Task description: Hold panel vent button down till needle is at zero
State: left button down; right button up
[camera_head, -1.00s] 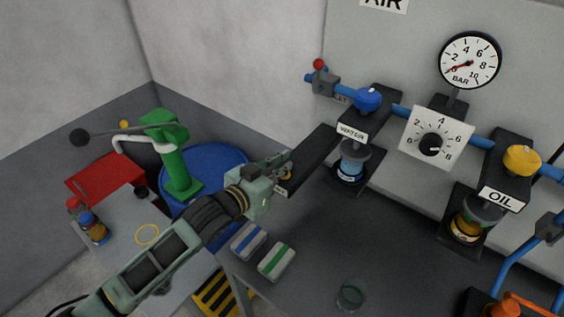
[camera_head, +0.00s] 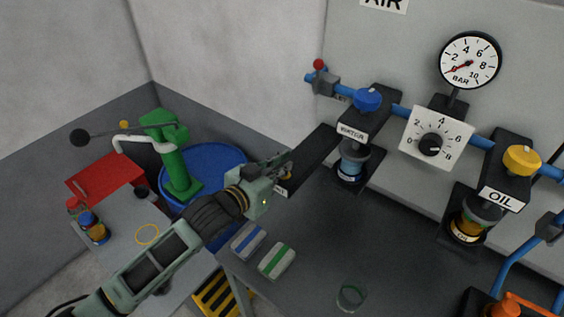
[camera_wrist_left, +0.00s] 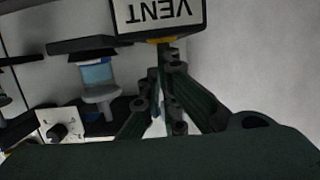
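The round gauge (camera_head: 470,61) on the wall panel has a red needle pointing to the lower left, at or very near 0. My left gripper (camera_head: 286,166) is at the left end of the panel. In the left wrist view the VENT label (camera_wrist_left: 158,12) is upside down on a dark box. A small yellow part (camera_wrist_left: 160,41) shows at the box's edge, beside my left fingertips (camera_wrist_left: 163,66). The fingers are close together with nothing visible between them. Whether they touch or press the button is hidden. My right gripper is out of view.
The water filter (camera_head: 352,163), regulator dial (camera_head: 431,144) and oil unit (camera_head: 469,220) sit along the blue pipe right of the gripper. Two striped blocks, one blue (camera_head: 248,241) and one green (camera_head: 276,261), lie on the dark table. A green press (camera_head: 175,165) stands left.

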pick_arm(q)
jog(key=shift+s+f, duration=0.15)
jog(key=shift+f, duration=0.45)
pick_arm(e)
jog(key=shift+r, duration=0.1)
pick_arm(q)
jog(key=r+p, duration=0.4)
jog(key=shift+w+r, duration=0.25)
jog(key=shift+r, duration=0.1)
jog(key=b+v, duration=0.3)
jog(key=v, duration=0.7)
jog(key=shift+r, duration=0.3)
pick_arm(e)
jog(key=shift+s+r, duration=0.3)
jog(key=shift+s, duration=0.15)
pick_arm(q)
jog(key=shift+s, duration=0.1)
